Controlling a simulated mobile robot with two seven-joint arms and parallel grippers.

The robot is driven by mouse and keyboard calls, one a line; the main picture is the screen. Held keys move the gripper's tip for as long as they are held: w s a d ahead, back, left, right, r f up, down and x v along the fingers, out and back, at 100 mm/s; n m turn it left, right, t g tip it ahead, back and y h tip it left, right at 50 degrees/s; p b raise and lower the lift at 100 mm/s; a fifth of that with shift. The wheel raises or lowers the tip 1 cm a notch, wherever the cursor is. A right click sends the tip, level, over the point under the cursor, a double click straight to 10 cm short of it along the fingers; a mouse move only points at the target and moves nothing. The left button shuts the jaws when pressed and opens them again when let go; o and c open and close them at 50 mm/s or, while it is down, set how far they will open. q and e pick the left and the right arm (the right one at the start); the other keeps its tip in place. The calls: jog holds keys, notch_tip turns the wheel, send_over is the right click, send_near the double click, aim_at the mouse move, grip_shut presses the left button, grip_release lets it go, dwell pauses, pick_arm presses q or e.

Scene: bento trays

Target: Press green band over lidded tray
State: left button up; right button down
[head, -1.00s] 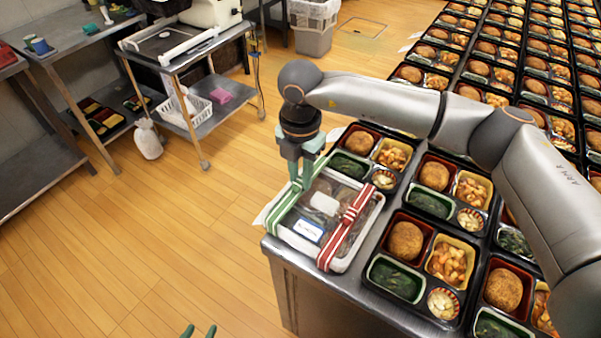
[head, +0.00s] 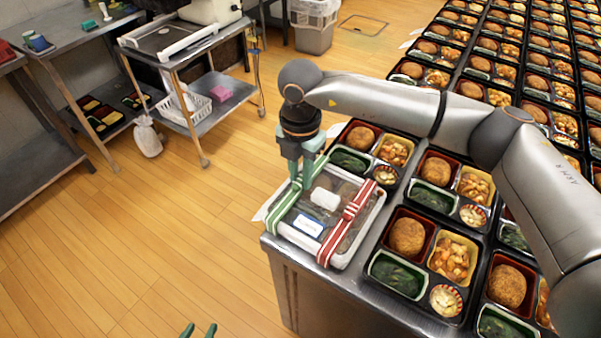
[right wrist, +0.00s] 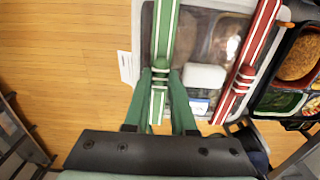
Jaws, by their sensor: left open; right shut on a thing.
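The lidded tray (head: 352,249) sits at the table's near left corner, with a clear lid, a white block and a white label on top. The green band (head: 282,211), with white stripes, lies across the tray's left side; it also shows in the right wrist view (right wrist: 161,40). A red and white band (head: 345,224) crosses the tray's right side. My right gripper (head: 303,178) points down over the green band. In the right wrist view its fingers (right wrist: 160,78) are shut on the band's raised middle part. My left gripper (head: 199,331) is open and empty at the bottom edge, over the floor.
Open bento trays (head: 397,277) with food fill the table to the right of the lidded tray. My right arm reaches over them. A steel cart (head: 190,60) and shelves stand at the back left. The floor (head: 130,230) left of the table is clear.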

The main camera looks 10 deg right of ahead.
jog(key=shift+c, duration=0.5)
grip_release()
dwell(0.3)
jog(key=shift+r, duration=0.1)
jog(key=shift+r+p, duration=2.45)
jog(key=shift+r, duration=1.45)
